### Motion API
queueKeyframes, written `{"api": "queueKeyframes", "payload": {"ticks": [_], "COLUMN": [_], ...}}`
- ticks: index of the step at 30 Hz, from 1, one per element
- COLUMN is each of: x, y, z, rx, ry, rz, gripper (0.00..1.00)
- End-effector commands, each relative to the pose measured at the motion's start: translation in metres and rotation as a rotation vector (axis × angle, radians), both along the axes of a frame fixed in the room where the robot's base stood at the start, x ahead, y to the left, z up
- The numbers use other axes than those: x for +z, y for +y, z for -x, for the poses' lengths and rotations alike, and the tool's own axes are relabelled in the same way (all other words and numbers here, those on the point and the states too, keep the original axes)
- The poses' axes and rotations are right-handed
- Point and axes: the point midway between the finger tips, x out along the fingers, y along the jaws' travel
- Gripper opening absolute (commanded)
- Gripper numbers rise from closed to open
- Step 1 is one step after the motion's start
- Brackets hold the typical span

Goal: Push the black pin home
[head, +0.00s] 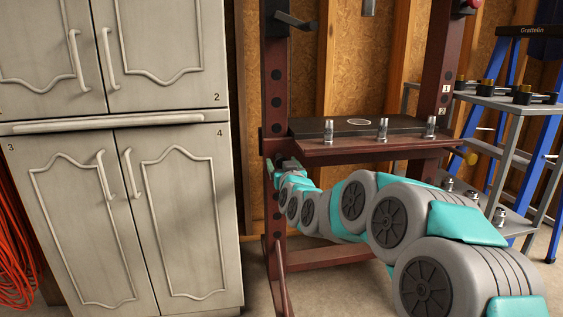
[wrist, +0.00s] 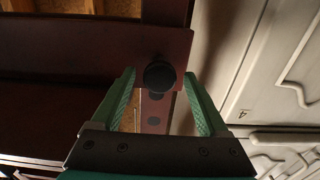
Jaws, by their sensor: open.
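In the wrist view the black pin (wrist: 159,76) shows as a round dark knob on the reddish-brown post of the press frame. It lies between the tips of my gripper (wrist: 158,84), whose green fingers are spread apart. I cannot tell whether they touch it, or how far it stands out. In the head view my arm reaches to the left post (head: 277,95), and my gripper (head: 276,168) is small and partly hidden beside it. The pin cannot be made out in the head view.
The press bed (head: 350,145) carries several metal fittings. A grey cabinet (head: 120,160) stands close on the left of the post, and also shows on the right in the wrist view (wrist: 245,60). A grey shelf cart (head: 510,100) and blue ladder (head: 497,70) stand right.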

Motion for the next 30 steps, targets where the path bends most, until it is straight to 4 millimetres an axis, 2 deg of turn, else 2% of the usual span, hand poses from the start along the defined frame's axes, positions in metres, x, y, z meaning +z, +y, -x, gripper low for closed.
{"api": "queueKeyframes", "payload": {"ticks": [12, 26, 30], "x": [0.002, 0.002, -0.007], "y": [-0.016, -0.019, -0.025], "z": [0.053, 0.061, 0.080], "rx": [0.000, 0.003, 0.031], "ry": [-0.002, 0.015, 0.127], "rz": [-0.002, 0.003, 0.033], "gripper": [0.78, 0.78, 0.78]}}
